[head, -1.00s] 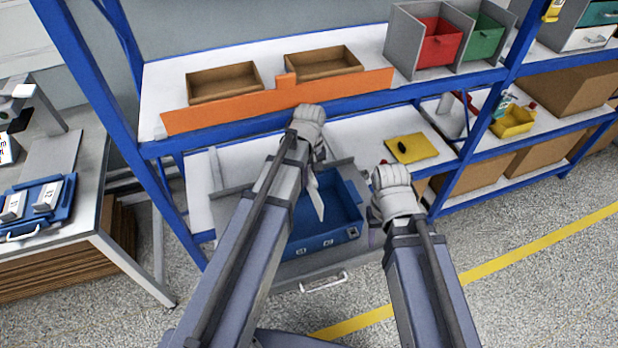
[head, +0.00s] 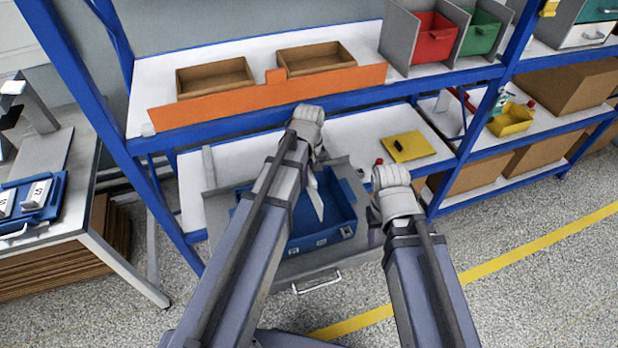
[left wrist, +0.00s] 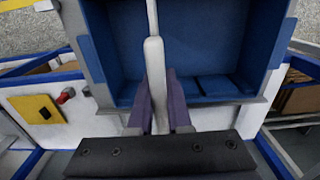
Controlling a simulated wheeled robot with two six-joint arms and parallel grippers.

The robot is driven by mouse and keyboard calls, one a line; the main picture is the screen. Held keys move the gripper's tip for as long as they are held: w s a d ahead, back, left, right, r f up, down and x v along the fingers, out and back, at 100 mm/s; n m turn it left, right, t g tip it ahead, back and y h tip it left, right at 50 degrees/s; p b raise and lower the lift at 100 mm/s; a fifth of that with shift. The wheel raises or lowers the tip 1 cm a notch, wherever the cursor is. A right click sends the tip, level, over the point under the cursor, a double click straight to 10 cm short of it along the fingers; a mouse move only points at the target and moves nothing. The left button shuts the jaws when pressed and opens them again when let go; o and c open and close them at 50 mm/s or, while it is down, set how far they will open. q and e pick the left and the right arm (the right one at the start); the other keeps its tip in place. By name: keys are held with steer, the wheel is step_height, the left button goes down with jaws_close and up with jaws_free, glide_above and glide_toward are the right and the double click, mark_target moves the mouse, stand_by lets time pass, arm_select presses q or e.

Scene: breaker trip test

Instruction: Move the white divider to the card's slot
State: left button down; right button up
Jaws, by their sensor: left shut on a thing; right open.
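The white divider (head: 316,200) is a thin upright plate in my left gripper (head: 311,178), over the blue bin (head: 340,235). In the left wrist view the divider (left wrist: 154,70) is pinched between the two purple fingers (left wrist: 159,100) and reaches over the bin's inside (left wrist: 205,40). I cannot tell whether its lower edge touches the bin floor. Small light cards (head: 294,251) sit on the bin's front; their markings are too small to read. My right gripper (head: 376,228) is open and empty, just right of the bin; its fingers are mostly hidden.
The bin stands in a pulled-out grey drawer (head: 275,275) with a handle (head: 317,282). A yellow pad (head: 408,147) lies on the shelf behind my right gripper. Blue shelf posts (head: 95,110) rise at left. A workbench with a blue tray (head: 50,205) is far left.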

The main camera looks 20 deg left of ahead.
mark_target(309, 192)
arm_select(q)
steer(key=shift+f+b, duration=1.75)
steer(key=shift+f, duration=0.35)
steer(key=shift+f+b, duration=5.05)
steer(key=shift+b, duration=0.05)
steer(key=c, duration=0.8)
jaws_free()
steer(key=shift+r, duration=0.15)
step_height(309, 192, up, 8)
steer(key=p, duration=0.8)
steer(key=shift+f, duration=0.2)
